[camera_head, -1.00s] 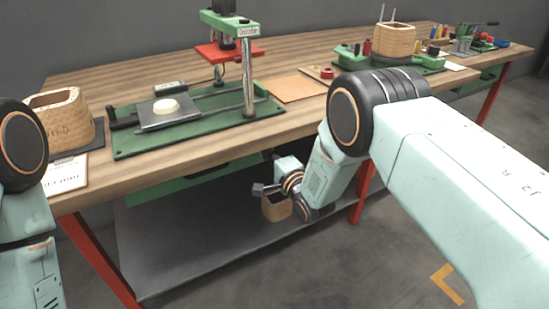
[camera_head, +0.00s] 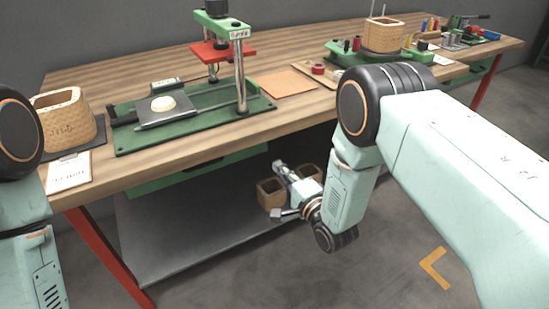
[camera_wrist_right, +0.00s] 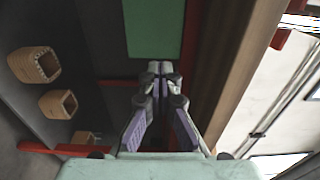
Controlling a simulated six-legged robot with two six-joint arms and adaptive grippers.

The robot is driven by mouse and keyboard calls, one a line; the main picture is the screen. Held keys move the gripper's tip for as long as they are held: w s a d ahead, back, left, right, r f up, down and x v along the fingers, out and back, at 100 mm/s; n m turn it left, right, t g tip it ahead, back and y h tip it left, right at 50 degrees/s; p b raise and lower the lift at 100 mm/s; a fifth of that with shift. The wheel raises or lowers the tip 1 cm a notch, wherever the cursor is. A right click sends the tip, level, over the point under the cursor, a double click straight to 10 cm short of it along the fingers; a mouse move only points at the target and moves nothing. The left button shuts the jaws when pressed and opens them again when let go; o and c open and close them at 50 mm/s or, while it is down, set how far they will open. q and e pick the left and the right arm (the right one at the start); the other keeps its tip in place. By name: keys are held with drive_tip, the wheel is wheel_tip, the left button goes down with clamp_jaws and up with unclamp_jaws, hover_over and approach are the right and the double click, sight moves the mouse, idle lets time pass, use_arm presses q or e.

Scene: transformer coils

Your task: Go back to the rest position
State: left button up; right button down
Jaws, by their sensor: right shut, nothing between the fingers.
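My right gripper (camera_head: 276,190) hangs below the front edge of the workbench (camera_head: 120,175), in front of the lower shelf. In the right wrist view the right gripper (camera_wrist_right: 160,68) has its purple-padded fingers together at the tips, with nothing between them. My right arm bends down from its shoulder at the right of the head view. Part of my left arm shows at the left edge of the head view, but its gripper is out of the picture.
Tan coil boxes (camera_head: 270,196) stand on the grey lower shelf (camera_head: 190,245); several show in the right wrist view (camera_wrist_right: 58,104). On the bench are a wicker-like coil (camera_head: 66,118), a green press (camera_head: 240,75) and a coil on a green fixture (camera_head: 384,36). Floor in front is clear.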

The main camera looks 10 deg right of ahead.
drive_tip(key=s+d+f+n+g+h, duration=0.25)
drive_tip(key=s+f+n+g, duration=0.25)
drive_tip(key=s+f, duration=0.35)
drive_tip(key=s+d+f+n+g+h, duration=0.25)
drive_tip(key=s+f+n+g, duration=0.35)
drive_tip(key=s, duration=0.4)
drive_tip(key=s+d+n+g, duration=0.1)
drive_tip(key=s+g, duration=0.2)
drive_tip(key=s, duration=0.9)
drive_tip(key=s+d+r+n+g+p, duration=0.1)
drive_tip(key=s+d+n+g, duration=0.1)
drive_tip(key=s, duration=1)
drive_tip(key=shift+d+r+g, duration=0.3)
drive_tip(key=shift+g, duration=0.4)
